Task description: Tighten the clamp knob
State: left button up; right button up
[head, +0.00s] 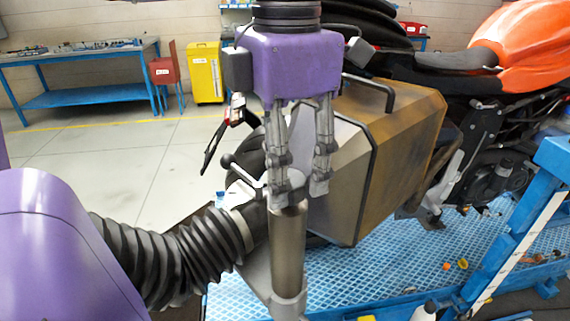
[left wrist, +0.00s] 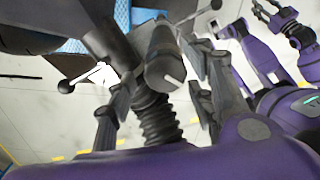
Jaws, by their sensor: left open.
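A ball-ended bar (head: 228,161), which looks like part of the clamp knob, sticks out left of my left gripper's fingertips in the head view. In the left wrist view its black ball (left wrist: 65,87) is at the left. A metal cylinder (head: 288,245) stands just below the fingertips. In the wrist view a dark cylinder (left wrist: 165,68) with a white line shows between the fingers. My left gripper (head: 296,190) points down and is open. The fingers hide where the bar joins. My right gripper (left wrist: 262,10) seems to show small at the upper right of the wrist view.
A motorcycle pannier (head: 395,150) is close behind and right of the gripper. A blue grating (head: 390,270) lies below, and a blue frame (head: 520,225) stands at the right. A workbench (head: 85,85) and yellow cabinet (head: 204,72) are far back.

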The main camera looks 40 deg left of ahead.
pick_arm(q)
notch_tip(320, 180, up, 12)
jog(key=shift+f, duration=0.2)
jog(key=shift+a, duration=0.1)
dwell(0.6)
